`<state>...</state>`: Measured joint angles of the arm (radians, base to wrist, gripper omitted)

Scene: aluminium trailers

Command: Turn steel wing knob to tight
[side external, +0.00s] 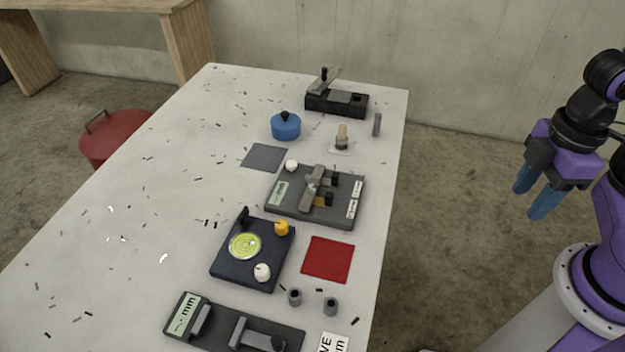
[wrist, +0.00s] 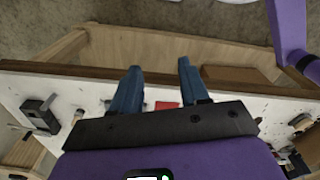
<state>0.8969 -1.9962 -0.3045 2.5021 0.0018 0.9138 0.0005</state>
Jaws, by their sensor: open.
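My gripper (side external: 527,203) is open and empty, with its two blue fingers apart in the air to the right of the table, away from every device. It also shows in the wrist view (wrist: 158,67). A grey wing-shaped metal piece (side external: 313,186) sits on the dark grey base plate (side external: 285,208) mid-table, beside black blocks and white labels. It looks like the steel wing knob, but I cannot be sure. The label print is too small to read, so its tight mark cannot be told. The knob cannot be made out in the wrist view.
The white table (side external: 150,210) also holds a navy plate with a green dial (side external: 245,245), a gauge block (side external: 265,335), a blue pot (side external: 286,127), a black clamp device (side external: 337,101) and a red square (side external: 328,259). A red bin (side external: 115,140) stands beyond the left edge.

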